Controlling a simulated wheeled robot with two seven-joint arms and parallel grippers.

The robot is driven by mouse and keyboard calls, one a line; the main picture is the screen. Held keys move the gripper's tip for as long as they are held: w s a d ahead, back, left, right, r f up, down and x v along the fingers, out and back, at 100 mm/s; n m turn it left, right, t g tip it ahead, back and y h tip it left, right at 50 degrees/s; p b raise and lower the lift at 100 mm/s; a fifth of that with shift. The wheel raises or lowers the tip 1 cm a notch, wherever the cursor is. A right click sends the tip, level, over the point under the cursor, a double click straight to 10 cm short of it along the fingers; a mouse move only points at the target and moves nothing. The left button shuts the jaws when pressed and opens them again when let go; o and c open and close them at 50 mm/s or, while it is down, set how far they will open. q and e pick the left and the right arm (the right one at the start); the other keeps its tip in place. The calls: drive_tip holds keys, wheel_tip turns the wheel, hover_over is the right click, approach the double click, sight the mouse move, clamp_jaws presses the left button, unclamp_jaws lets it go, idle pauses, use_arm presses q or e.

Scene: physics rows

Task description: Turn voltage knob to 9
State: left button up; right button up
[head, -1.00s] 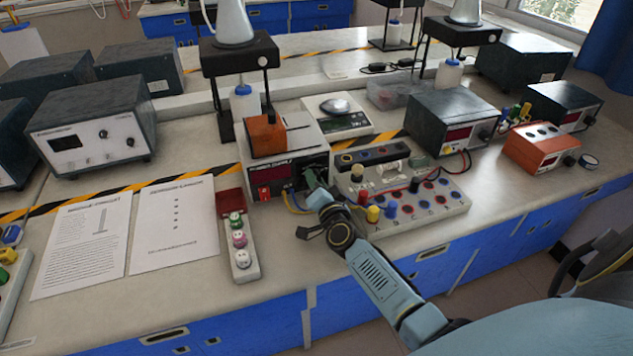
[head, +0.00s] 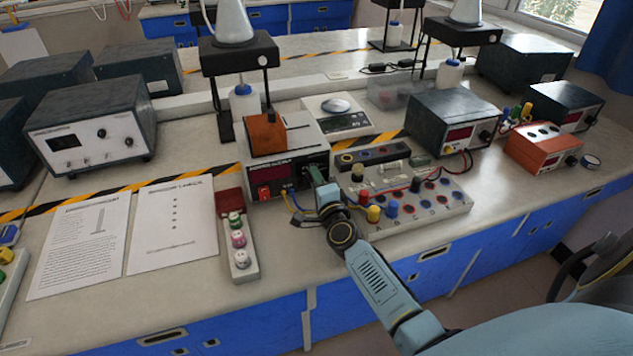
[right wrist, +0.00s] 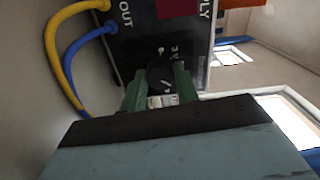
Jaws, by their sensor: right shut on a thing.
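The power supply (head: 263,172) stands on the bench with a dark front panel, a red display and a red switch. Its black voltage knob (right wrist: 160,75) shows in the right wrist view, between the two green fingers of my right gripper (right wrist: 161,88). The gripper is shut on the knob, with one finger on each side. In the head view my right gripper (head: 315,174) reaches the right part of the panel and hides the knob. The knob's setting and the display's digits are too small to read. My left gripper is not in view.
Yellow and blue leads run from the panel beside my gripper. A white terminal board (head: 440,200) with coloured posts stands just right of my wrist. An orange box (head: 266,134) sits on the supply. Paper sheets (head: 172,224) lie to the left.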

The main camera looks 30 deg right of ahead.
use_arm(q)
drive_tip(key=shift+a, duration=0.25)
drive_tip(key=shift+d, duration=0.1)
use_arm(e)
drive_tip(key=o, duration=0.7)
drive_tip(key=shift+o, duration=1.2)
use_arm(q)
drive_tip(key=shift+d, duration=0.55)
use_arm(e)
drive_tip(key=shift+s, duration=0.15)
drive_tip(key=p+v, duration=0.1)
drive_tip(key=v, duration=1.1)
drive_tip(key=shift+s+f, duration=0.1)
drive_tip(key=shift+s, duration=0.1)
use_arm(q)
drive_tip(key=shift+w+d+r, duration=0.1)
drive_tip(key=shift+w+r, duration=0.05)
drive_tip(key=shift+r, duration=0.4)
use_arm(e)
drive_tip(key=shift+s+a, duration=0.15)
drive_tip(key=shift+s, duration=0.25)
